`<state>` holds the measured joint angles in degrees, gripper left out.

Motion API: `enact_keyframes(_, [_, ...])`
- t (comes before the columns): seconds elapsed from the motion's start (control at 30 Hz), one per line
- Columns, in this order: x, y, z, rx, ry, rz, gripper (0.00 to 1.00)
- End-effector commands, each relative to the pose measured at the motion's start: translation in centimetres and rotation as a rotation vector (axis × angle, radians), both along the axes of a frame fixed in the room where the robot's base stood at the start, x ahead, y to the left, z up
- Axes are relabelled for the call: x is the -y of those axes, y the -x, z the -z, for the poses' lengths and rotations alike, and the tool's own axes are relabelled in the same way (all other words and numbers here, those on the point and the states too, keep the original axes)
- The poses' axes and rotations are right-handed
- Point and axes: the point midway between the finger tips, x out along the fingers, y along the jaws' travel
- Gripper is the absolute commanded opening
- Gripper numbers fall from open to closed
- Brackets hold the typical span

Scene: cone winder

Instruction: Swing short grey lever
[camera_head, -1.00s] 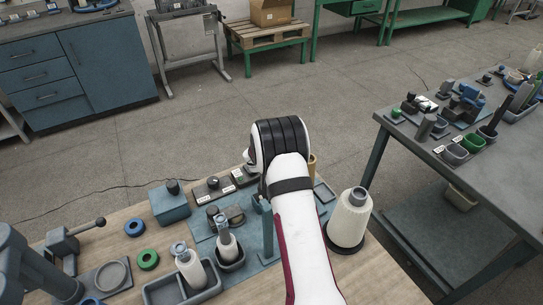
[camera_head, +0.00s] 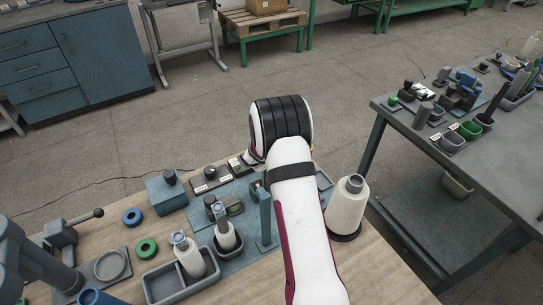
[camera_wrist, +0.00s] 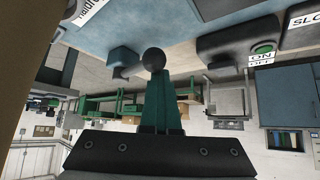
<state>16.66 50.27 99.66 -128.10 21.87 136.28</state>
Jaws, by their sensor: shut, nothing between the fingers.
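In the wrist view my gripper (camera_wrist: 157,82) has its greenish fingers together, pointing away from the camera. A dark round knob (camera_wrist: 154,58) shows just beyond the fingertips. I cannot tell whether they touch, or whether this knob belongs to the short grey lever. In the head view my wrist and forearm hide my gripper and the bench spot behind it. At the left of that view, a grey lever with a dark ball end (camera_head: 83,217) sticks out from a grey bracket. I cannot tell whether this is the short grey lever.
A cream yarn cone (camera_head: 347,205) stands right of my forearm. A teal post (camera_head: 265,222) stands close on its left. A grey tray (camera_head: 178,281) holding a bottle-like bobbin and a blue box (camera_head: 166,191) are further left. A switch box (camera_wrist: 235,42) has an ON/OFF label.

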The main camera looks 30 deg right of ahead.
Motion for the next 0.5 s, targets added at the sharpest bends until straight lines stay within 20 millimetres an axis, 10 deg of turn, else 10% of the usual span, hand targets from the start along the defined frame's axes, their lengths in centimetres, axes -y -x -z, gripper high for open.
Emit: enact_keyframes(0.5, [-0.3,-1.0,0.0,-0.004,-0.002,0.001,0.00])
